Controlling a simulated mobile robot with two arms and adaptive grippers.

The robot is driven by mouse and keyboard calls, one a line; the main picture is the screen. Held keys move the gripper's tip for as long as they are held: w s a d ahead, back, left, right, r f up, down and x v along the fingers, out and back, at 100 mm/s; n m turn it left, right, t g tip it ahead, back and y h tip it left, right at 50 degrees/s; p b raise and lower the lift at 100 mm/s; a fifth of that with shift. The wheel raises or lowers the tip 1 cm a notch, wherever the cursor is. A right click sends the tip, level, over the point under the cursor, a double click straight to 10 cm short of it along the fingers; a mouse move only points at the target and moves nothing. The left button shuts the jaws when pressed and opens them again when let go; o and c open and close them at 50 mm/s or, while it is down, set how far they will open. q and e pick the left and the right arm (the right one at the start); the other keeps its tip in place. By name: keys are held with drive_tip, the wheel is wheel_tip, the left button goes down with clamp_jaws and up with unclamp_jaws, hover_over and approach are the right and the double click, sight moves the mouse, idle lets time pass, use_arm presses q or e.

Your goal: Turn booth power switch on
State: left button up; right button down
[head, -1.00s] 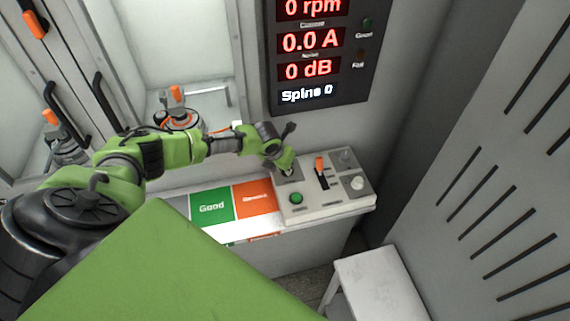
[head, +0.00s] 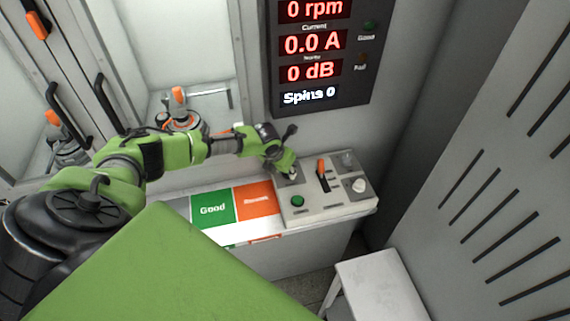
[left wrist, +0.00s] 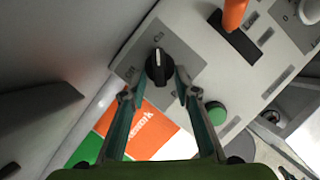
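The power switch is a black rotary knob (left wrist: 159,68) on a grey plate with On and Off labels. In the left wrist view its white mark points up the picture, toward the On label. My left gripper (left wrist: 167,74) has its fingertips on either side of the knob; a gap shows at the right finger, so it looks open around it. In the head view my left gripper (head: 286,168) is over the back left corner of the control panel (head: 322,210) and hides most of the knob. My right gripper is not in view.
The panel also has an orange-handled lever (head: 321,168), a green button (head: 297,201) and a white knob (head: 358,185). Green (head: 212,207) and orange (head: 257,201) areas lie left of it. A lit display (head: 313,55) hangs above. A white stool (head: 382,285) stands at lower right.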

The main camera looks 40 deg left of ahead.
use_arm(q)
drive_tip(key=v, duration=1.2)
idle(0.3)
